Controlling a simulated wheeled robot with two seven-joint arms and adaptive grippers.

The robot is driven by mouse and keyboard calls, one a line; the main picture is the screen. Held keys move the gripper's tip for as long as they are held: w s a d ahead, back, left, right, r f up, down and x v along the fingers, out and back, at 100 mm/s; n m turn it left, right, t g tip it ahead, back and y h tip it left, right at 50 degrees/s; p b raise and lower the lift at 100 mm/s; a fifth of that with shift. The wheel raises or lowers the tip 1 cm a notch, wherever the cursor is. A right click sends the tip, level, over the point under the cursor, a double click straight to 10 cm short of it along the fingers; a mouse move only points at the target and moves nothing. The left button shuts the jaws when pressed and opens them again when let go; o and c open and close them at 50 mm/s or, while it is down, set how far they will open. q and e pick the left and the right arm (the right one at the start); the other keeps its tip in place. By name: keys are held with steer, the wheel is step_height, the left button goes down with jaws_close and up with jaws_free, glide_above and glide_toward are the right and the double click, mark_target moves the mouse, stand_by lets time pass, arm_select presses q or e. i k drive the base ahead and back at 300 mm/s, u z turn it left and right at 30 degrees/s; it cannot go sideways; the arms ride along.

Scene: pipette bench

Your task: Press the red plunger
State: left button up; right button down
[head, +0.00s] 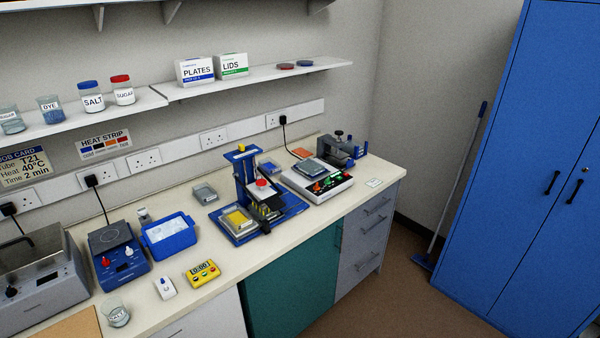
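The red plunger (261,183) is a small red cap on a white part, about halfway up the front of a blue and black pipette stand (243,178). The stand rises upright from a blue base (287,212) on the bench, with a yellow knob on its top. A tray with a yellow block (237,219) sits on the left part of the base. Neither of my grippers shows in the head view, and nothing touches the plunger.
The cream bench (222,256) is clear in front of the stand. A yellow timer (202,273) and blue tub (168,236) stand to the left. A white device with a lit panel (318,182) is close on the right. A shelf (250,79) hangs above.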

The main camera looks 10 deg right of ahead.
mark_target(261, 182)
steer(key=u, duration=0.1)
steer(key=i, duration=1.2)
steer(key=u, duration=0.7)
